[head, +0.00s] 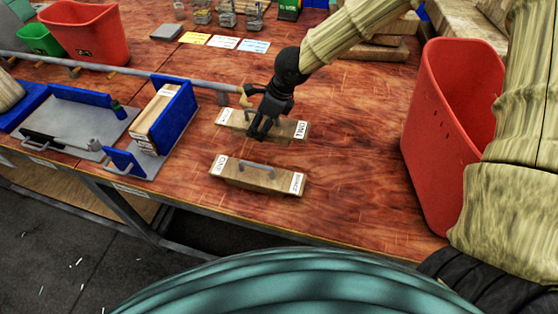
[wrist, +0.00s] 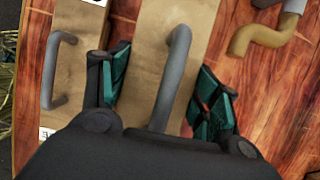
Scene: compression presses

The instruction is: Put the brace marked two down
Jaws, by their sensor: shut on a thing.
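The farther wooden brace (head: 285,127) has a white label at each end. The lettering on its right label is upside down and small; it looks like TWO. My gripper (head: 262,128) is shut on this brace, with fingers down on either side of it. In the wrist view my gripper (wrist: 165,95) has green-padded fingers at the brace's two long sides, with the grey handle (wrist: 172,75) between them. The brace is at or just above the table; a gap underneath cannot be told. A second brace (head: 262,181) with a grey handle lies nearer the table's front edge.
A red bin (head: 440,130) stands at the right. A grey bar with a brass-coloured hooked end (head: 245,92) reaches close to my gripper; it also shows in the wrist view (wrist: 262,35). A blue holder (head: 178,112) stands left. The wooden table (head: 350,185) is clear right of the braces.

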